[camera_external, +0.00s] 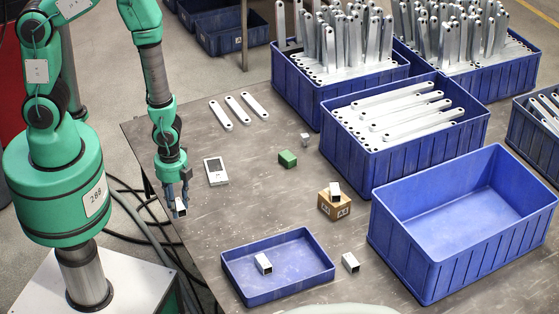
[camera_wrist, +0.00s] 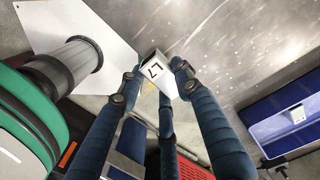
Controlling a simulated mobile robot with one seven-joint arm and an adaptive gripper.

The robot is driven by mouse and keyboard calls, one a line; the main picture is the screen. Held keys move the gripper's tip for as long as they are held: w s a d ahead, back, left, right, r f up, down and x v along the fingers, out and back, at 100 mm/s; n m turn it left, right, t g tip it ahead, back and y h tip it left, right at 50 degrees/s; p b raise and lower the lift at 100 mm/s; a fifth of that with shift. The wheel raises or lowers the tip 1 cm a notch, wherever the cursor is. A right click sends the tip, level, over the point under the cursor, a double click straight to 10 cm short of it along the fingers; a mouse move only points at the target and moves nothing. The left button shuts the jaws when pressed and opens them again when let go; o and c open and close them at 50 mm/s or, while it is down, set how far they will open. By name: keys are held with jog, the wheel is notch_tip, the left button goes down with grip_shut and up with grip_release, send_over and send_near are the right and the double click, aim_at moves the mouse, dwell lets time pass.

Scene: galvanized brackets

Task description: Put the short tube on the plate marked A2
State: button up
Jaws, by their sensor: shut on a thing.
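My gripper (camera_external: 178,196) is at the left edge of the table in the external view, shut on a short metal tube (camera_external: 181,208). In the wrist view the tube (camera_wrist: 154,70) sits between the fingertips, and its pale face carries a dark mark that I cannot read surely. Other short tubes are in the shallow blue tray (camera_external: 264,264), on the table beside it (camera_external: 350,262), and on a brown block (camera_external: 335,190).
A shallow blue tray (camera_external: 238,288) stands at the front, and an empty deep blue bin (camera_external: 408,262) at the right. Bins of long brackets (camera_external: 345,150) stand behind. A green block (camera_external: 287,159) and three flat bars (camera_external: 238,108) lie on the table (camera_external: 225,220). The middle-left is mostly clear.

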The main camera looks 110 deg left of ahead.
jog(key=s+a+r+b, duration=0.2)
jog(key=s+a, duration=0.8)
jog(key=a, duration=0.5)
jog(key=shift+a, duration=0.15)
jog(key=shift+w+a, duration=0.1)
jog(key=b, duration=0.2)
send_over(214, 170)
jog(key=shift+s+d+f, duration=0.15)
jog(key=shift+s+f, duration=0.05)
jog(key=shift+f, duration=0.2)
jog(key=shift+s+d+f, duration=0.15)
jog(key=shift+f, duration=0.2)
jog(key=shift+w+a+b, duration=0.35)
jog(key=shift+w, duration=0.05)
jog(key=shift+s+f+b, duration=0.1)
jog(key=shift+f+b, duration=0.4)
jog(key=shift+f, duration=1.3)
jog(key=shift+f, duration=0.15)
